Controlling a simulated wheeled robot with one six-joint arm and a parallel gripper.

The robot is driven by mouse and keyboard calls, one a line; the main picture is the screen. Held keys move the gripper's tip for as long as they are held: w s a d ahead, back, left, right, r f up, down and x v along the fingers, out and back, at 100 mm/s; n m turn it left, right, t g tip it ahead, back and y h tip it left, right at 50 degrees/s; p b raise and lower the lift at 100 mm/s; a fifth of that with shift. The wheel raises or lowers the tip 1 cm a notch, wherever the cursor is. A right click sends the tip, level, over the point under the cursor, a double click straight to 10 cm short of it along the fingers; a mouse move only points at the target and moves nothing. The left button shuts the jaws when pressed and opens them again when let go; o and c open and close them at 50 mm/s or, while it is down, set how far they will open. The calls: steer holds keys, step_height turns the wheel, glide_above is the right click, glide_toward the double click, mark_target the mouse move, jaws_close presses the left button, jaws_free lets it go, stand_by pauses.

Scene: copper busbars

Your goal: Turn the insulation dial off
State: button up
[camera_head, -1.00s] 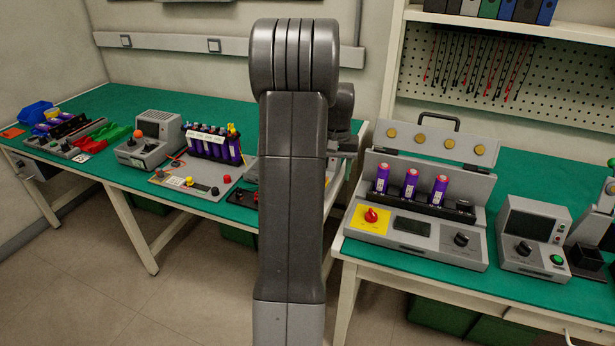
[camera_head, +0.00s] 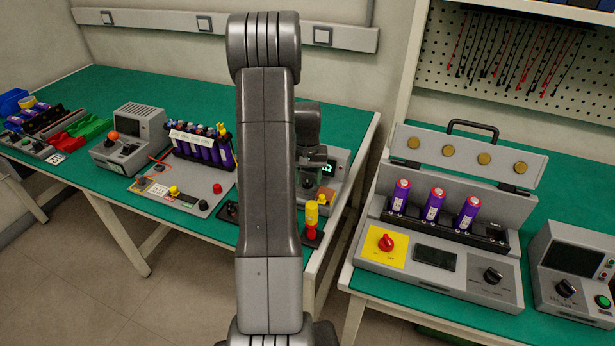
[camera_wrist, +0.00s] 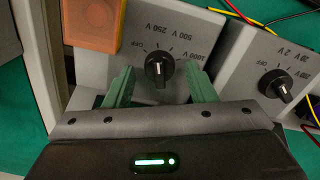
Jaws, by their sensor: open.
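The insulation dial (camera_wrist: 159,71) is a black round knob on a grey panel in the wrist view. Markings for 250 V, 500 V and 1000 V show upside down around it. I cannot tell clearly which mark it points at. My gripper (camera_wrist: 160,88) is open, with one green finger on each side of the dial. A gap shows between each finger and the knob. In the head view my arm hides my gripper and the dial; part of a grey instrument with a lit green display (camera_head: 330,168) shows beside the arm.
A second grey meter with a black dial (camera_wrist: 275,84) stands close on the right in the wrist view. An orange block (camera_wrist: 93,22) is at upper left, and wires cross the top right. A grey battery fixture (camera_head: 440,262) stands on the right bench.

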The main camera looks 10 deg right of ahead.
steer(key=c, duration=1)
steer(key=shift+o, duration=0.2)
steer(key=n+b, duration=0.1)
steer(key=n, duration=0.3)
steer(key=shift+a+n, duration=0.1)
steer(key=shift+n, duration=1.9)
steer(key=o, duration=1)
steer(key=shift+c, duration=0.2)
